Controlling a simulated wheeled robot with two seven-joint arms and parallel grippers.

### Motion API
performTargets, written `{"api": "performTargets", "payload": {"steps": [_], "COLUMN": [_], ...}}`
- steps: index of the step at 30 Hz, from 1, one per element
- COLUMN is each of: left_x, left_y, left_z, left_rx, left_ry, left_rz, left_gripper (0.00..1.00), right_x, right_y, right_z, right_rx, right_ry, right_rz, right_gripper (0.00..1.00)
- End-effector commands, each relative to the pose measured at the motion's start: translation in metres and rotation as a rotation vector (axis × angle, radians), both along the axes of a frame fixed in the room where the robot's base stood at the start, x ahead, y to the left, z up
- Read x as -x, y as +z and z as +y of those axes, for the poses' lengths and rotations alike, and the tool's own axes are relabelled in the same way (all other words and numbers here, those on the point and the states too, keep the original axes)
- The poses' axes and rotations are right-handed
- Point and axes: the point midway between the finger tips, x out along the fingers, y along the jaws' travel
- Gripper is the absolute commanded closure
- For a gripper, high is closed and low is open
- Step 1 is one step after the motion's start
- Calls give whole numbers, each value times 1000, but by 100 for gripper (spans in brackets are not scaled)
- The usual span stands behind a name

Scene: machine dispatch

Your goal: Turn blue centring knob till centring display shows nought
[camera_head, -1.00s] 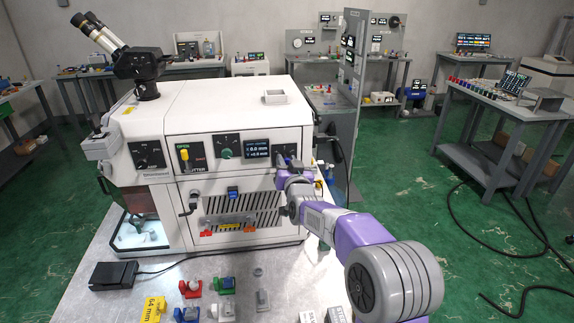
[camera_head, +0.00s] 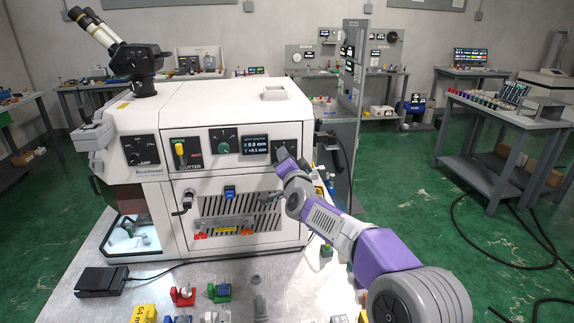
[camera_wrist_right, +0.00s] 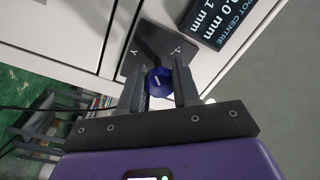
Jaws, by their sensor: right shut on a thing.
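The blue centring knob (camera_wrist_right: 158,83) shows in the right wrist view, with a pale mark on its face, below a dark panel (camera_wrist_right: 150,50) with small letters. My right gripper (camera_wrist_right: 160,88) is shut on it, one finger on each side. In the head view the right gripper (camera_head: 284,158) is at the machine front's right end and hides the knob. The centring display (camera_head: 256,144) is left of it and reads X 0.0 mm and what looks like Y +0.1 mm. The display (camera_wrist_right: 222,20) is partly cut off in the wrist view. My left gripper is not in view.
The white machine (camera_head: 240,96) stands on a grey table. Its front carries a green knob (camera_head: 224,141), a yellow shutter lever (camera_head: 180,150) and a lamp dial (camera_head: 142,150). A black pedal (camera_head: 102,280) and several small coloured parts lie in front.

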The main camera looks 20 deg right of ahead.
Motion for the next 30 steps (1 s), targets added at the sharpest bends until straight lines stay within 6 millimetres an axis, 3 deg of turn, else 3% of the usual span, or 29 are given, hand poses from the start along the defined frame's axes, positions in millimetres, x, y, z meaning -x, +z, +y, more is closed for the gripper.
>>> {"api": "performTargets", "payload": {"steps": [20, 21, 26, 30], "left_x": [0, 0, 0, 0], "left_y": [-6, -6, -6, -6], "left_z": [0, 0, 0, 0], "left_rx": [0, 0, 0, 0], "left_ry": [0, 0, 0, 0], "left_rz": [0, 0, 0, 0], "left_gripper": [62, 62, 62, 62], "right_x": [0, 0, 0, 0], "right_y": [0, 0, 0, 0], "right_z": [2, 2, 1, 1], "right_rx": [-71, -71, -71, -70], "right_ry": [4, 4, 3, 2], "right_rz": [-19, -19, -20, -19], "right_gripper": [99, 67, 44, 44]}}
